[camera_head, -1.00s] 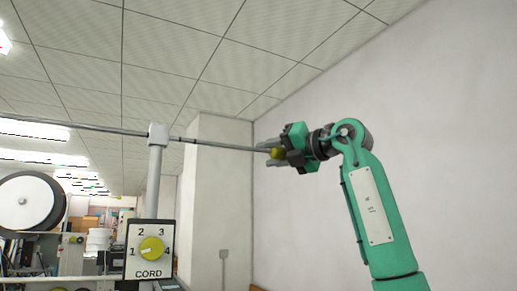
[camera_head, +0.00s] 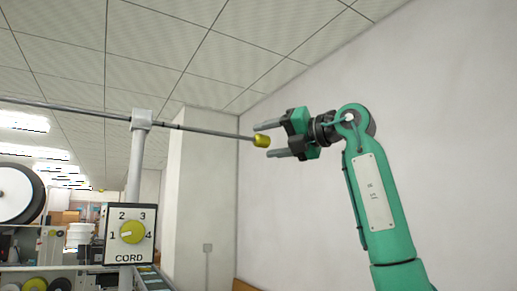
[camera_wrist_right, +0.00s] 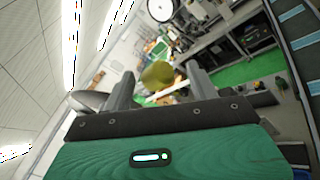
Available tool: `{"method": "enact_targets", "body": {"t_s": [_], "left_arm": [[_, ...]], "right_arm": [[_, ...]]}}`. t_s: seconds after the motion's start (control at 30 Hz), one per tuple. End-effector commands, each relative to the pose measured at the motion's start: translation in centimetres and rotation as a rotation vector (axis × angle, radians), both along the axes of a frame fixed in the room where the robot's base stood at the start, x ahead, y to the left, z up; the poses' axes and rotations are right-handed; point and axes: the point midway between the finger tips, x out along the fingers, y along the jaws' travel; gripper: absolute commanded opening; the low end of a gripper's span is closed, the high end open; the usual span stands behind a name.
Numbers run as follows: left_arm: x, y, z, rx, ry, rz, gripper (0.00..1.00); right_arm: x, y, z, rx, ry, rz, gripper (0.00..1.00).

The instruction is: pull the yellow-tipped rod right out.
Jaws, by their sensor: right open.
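The rod (camera_head: 205,131) is a thin grey bar that runs in from the left through a bracket on a post and ends in a yellow tip (camera_head: 262,141). My right gripper (camera_head: 262,141) is open at the tip, with one finger above it and one below, at the tip's right end. In the right wrist view the yellow tip (camera_wrist_right: 157,73) shows between the two open fingers (camera_wrist_right: 160,90), apart from both. My left gripper is not in view.
The bracket (camera_head: 142,118) sits on a grey post (camera_head: 136,165). A CORD dial box (camera_head: 130,250) with a yellow knob stands in front of the post. A white reel (camera_head: 15,193) is at far left. A plain wall (camera_head: 300,200) is behind my right arm.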

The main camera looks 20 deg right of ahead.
Motion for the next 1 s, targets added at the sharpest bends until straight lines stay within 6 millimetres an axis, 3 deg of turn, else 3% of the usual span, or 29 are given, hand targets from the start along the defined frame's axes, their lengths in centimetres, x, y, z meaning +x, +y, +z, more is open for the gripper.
{"method": "enact_targets", "body": {"t_s": [0.1,0.4,0.6,1.0], "left_arm": [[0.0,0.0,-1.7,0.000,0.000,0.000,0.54],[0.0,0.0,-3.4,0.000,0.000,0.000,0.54],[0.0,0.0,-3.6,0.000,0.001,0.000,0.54],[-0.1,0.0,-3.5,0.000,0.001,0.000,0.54]], "right_arm": [[-2.4,-2.0,-0.4,0.001,-0.004,-0.005,0.59],[-6.7,-5.3,-0.2,0.001,-0.002,-0.003,0.59],[-7.7,-6.1,-0.1,0.000,0.000,-0.003,0.59],[-7.7,-6.1,-0.1,0.001,0.000,-0.002,0.59]]}}
